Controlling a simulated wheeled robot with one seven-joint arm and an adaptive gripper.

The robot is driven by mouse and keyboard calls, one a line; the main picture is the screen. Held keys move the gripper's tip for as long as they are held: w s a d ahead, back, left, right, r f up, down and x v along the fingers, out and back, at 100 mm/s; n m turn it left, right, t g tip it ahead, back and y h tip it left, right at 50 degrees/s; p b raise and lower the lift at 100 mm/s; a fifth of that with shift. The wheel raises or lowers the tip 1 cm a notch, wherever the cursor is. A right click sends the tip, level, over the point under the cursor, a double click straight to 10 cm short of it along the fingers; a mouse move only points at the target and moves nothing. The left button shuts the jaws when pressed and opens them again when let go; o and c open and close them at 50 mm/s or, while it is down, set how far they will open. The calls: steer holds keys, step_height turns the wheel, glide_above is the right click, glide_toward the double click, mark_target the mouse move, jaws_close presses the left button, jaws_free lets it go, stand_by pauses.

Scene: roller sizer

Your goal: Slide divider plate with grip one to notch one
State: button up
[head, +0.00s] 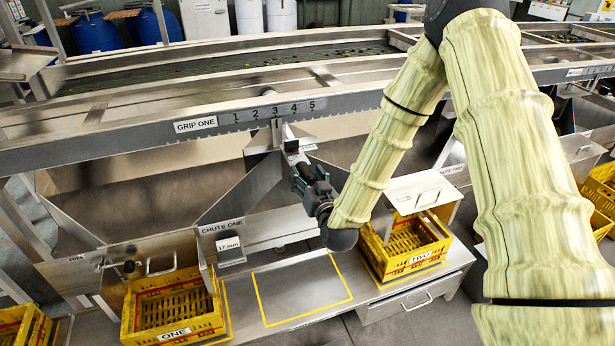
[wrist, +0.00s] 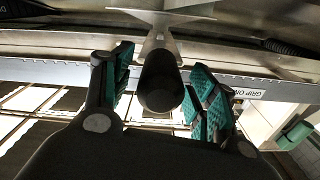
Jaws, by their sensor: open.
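The rail (head: 140,139) carries a GRIP ONE label (head: 195,124) and marks numbered 1 to 5 from left to right. A metal bracket (head: 277,133) hangs at the rail just below mark 3. The metal divider plate (head: 246,192) slopes down-left below it. My gripper (head: 300,165) is at the bracket, below the rail. In the wrist view the dark round grip (wrist: 160,85) sits between the teal fingers of my open gripper (wrist: 163,95). Gaps show on both sides of the grip, so the fingers do not appear closed on it. In the head view my gripper mostly hides the grip.
Yellow crate ONE (head: 170,305) stands lower left and yellow crate TWO (head: 408,248) right of my gripper. A yellow-outlined bare area (head: 300,290) lies between them. The CHUTE ONE panel (head: 222,228) is below left. My arm covers the right side.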

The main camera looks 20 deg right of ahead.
jaws_close()
steer(key=a+b, duration=0.2)
steer(key=a, duration=1)
steer(key=shift+s+a, duration=0.25)
steer(key=shift+c, duration=0.2)
jaws_free()
steer(key=shift+a, duration=0.1)
steer(key=shift+o, duration=0.2)
steer(key=shift+a, duration=0.2)
steer(key=shift+d, duration=0.35)
